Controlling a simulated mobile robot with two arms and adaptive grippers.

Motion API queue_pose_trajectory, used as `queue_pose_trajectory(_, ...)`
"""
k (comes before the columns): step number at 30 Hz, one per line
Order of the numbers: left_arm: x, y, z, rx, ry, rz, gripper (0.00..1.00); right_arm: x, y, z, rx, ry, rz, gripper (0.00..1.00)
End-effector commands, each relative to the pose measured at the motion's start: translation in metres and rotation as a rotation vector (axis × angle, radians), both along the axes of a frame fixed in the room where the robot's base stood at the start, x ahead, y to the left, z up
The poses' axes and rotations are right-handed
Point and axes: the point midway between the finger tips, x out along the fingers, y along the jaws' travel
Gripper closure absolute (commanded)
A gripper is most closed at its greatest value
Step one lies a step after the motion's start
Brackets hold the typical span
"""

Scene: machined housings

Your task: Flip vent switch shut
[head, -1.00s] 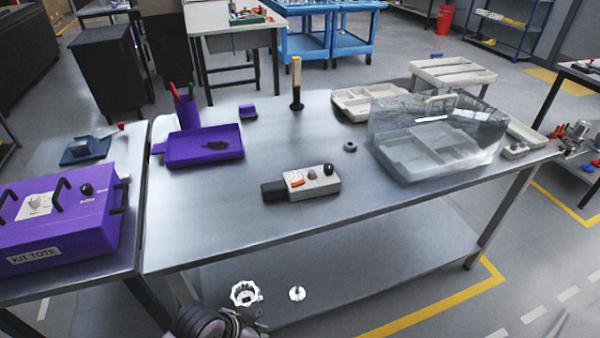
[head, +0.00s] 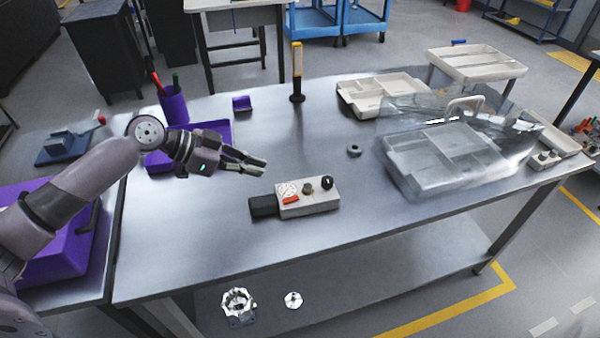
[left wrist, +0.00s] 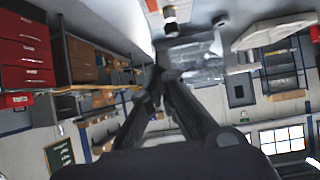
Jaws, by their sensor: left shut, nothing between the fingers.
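A light grey control box (head: 318,206) with a dark block on its left end lies on the metal table. On its top are a small orange-red switch (head: 291,200), a white label, a dark knob and a black knob (head: 327,182). I cannot read the label or tell the switch's exact position. My left gripper (head: 260,167) is above the table, up and left of the box, apart from it, shut and empty. Its fingers also fill the middle of the left wrist view (left wrist: 160,85). My right gripper is not in view.
A purple tray (head: 216,133) and pen cup (head: 174,106) are behind my left arm. A black-and-yellow post (head: 297,75) stands at the back. A small dark ring (head: 354,151) and a clear-covered tray (head: 410,185) are to the right. The table front (head: 200,250) is clear.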

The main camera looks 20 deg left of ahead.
Motion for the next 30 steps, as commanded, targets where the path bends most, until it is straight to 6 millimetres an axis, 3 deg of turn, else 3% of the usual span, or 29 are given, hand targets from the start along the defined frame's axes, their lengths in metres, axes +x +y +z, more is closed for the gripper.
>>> queue_pose_trajectory(4,0.002,0.002,0.003,-0.004,-0.005,0.003,1.0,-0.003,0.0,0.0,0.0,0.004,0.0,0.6)
queue_pose_trajectory(9,0.001,0.002,0.003,-0.004,-0.003,0.003,1.0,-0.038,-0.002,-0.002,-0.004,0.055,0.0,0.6)
queue_pose_trajectory(13,0.003,-0.001,0.002,-0.005,-0.003,0.003,1.0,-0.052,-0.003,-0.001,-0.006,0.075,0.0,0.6)
queue_pose_trajectory(16,0.007,-0.008,-0.003,-0.008,-0.002,0.003,1.0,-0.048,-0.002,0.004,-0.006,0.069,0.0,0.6)
queue_pose_trajectory(24,0.03,-0.048,-0.031,-0.009,-0.001,0.002,1.0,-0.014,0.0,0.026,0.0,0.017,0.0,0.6)
queue_pose_trajectory(30,0.045,-0.073,-0.057,-0.006,0.001,0.003,1.0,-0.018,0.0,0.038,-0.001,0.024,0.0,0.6)
